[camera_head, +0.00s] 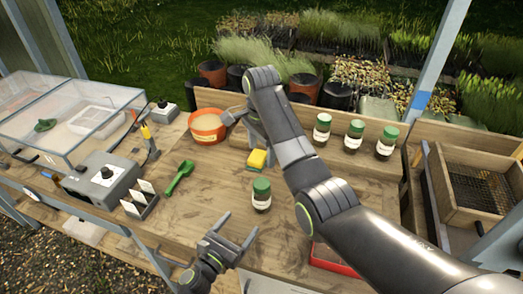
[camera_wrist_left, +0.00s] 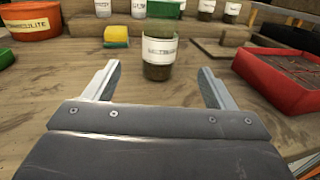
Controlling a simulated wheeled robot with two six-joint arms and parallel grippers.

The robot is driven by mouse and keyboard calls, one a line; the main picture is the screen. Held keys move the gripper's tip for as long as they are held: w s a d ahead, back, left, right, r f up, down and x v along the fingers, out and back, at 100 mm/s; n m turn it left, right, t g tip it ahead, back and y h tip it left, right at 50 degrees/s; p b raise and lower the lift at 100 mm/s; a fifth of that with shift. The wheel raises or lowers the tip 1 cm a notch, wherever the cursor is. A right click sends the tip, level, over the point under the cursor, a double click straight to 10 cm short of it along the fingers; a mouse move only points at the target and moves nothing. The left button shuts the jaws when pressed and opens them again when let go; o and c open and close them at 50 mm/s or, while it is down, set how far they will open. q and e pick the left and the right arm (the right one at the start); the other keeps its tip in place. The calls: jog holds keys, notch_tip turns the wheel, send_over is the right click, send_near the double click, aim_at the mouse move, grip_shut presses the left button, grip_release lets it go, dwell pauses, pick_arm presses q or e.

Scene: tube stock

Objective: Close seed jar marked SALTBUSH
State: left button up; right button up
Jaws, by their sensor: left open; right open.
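A small glass jar with a green lid (camera_head: 261,187) stands upright on the bench. In the left wrist view the jar (camera_wrist_left: 158,72) has a white label, blurred but seemingly reading SALTBUSH. Its green lid (camera_wrist_left: 163,9) shows at the top edge; I cannot tell whether it is screwed tight. My left gripper (camera_head: 241,225) is open and empty, just in front of the jar and pointing at it. In the left wrist view the jar lies between and beyond the fingertips (camera_wrist_left: 158,88). My right gripper (camera_head: 236,117) is open beside the orange pot, partly hidden by its own arm.
The orange pot (camera_head: 203,136) is labelled VERMICULITE. A yellow-green sponge (camera_head: 257,160) lies behind the jar. Several similar green-lidded jars (camera_head: 354,137) stand at the back right. A red tray (camera_wrist_left: 285,82) lies to the right. A green scoop (camera_head: 180,176) lies left. My right arm crosses the bench.

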pick_arm(q)
jog(key=v, duration=0.5)
jog(key=shift+s+a+b, duration=0.2)
jog(key=shift+s+b, duration=0.15)
jog(key=shift+b, duration=0.05)
